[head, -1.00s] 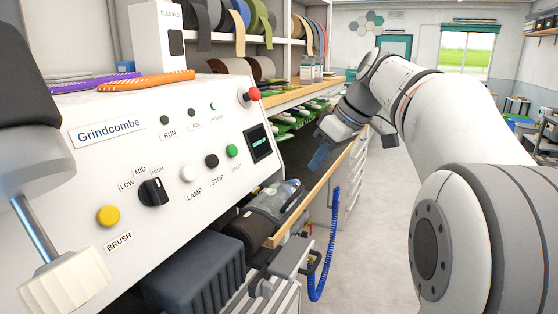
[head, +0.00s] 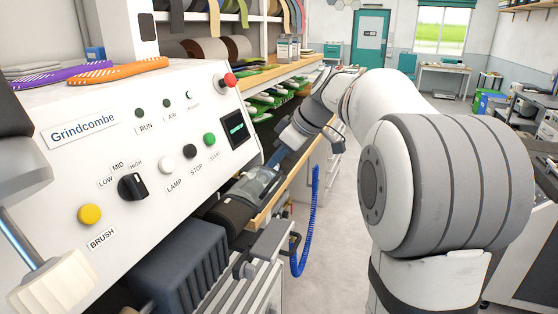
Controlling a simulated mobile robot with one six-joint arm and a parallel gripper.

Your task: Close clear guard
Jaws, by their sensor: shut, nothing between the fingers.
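The clear guard (head: 264,181) is a see-through curved cover at the right end of the grinding machine, beside a dark drum (head: 231,212). Its exact angle is hard to make out. My gripper (head: 276,157) is at the end of my arm, just above and beyond the guard in the head view. Its fingers are small and partly lost against the dark bench behind. It is shut and empty. I cannot tell whether it touches the guard, but a small gap seems to show.
The white control panel (head: 110,160) fills the left, with a red emergency button (head: 230,80) on its top corner. A blue coiled hose (head: 308,235) hangs beside the bench. Green items (head: 262,108) lie on the shelf behind. Clear floor (head: 330,265) lies right of the machine.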

